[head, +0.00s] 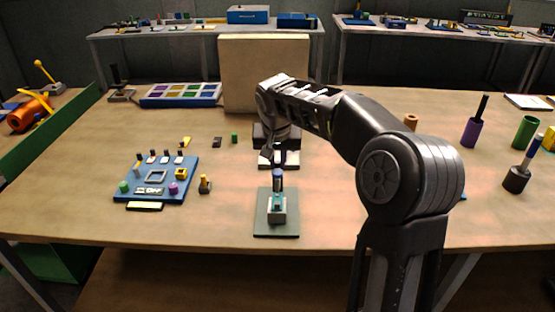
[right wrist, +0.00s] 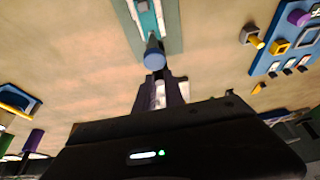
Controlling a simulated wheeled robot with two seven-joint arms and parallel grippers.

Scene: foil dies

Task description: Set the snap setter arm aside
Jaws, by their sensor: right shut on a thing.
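The snap setter arm (head: 278,182), a slim teal and grey piece with a blue knob, stands over a grey block on a flat grey-green base plate (head: 262,222) at the table's front middle. In the right wrist view its blue knob (right wrist: 154,58) sits at the fingertips, with the teal part (right wrist: 147,18) beyond. My right gripper (head: 278,165) reaches in from behind and is shut on the knob end. The fingers' contact is partly hidden. Whether the arm touches the block I cannot tell. My left gripper is not in view.
A blue board (head: 158,185) with several small parts lies to the left, a small brass piece (head: 205,184) beside it. A beige box (head: 264,72) and sectioned tray (head: 180,94) stand behind. Cylinders (head: 472,132) stand at the right.

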